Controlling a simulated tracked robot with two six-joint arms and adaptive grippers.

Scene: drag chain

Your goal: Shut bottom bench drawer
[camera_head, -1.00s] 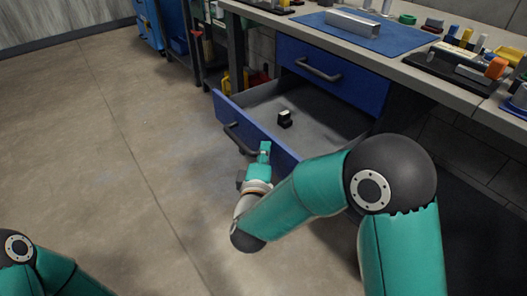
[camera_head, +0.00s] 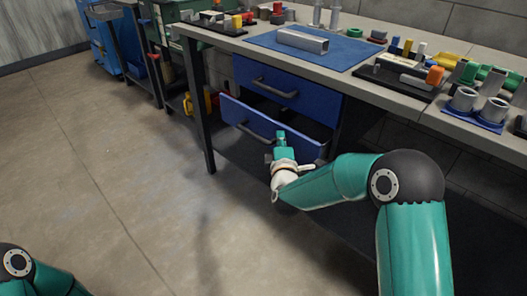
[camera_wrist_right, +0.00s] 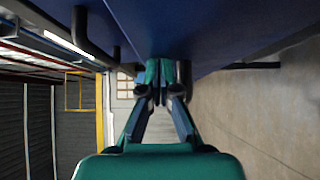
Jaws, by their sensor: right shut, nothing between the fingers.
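The bottom drawer (camera_head: 262,122) of the bench is blue with a grey bar handle (camera_head: 252,134). In the head view it stands partly open, its front out from the bench and a strip of its inside showing. My right gripper (camera_head: 281,136) is shut and empty, its fingertips at the drawer front, right of the handle. In the right wrist view the shut fingertips (camera_wrist_right: 163,70) are against or very near the blue front (camera_wrist_right: 225,35); exact contact is hard to tell. My left gripper is out of view; only part of my left arm shows at the lower left.
The closed upper drawer (camera_head: 285,82) is directly above. The bench top (camera_head: 400,107) carries a blue mat (camera_head: 350,57) with a metal channel, plus several small parts. A bench leg (camera_head: 200,115) stands left of the drawers. The floor in front is clear.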

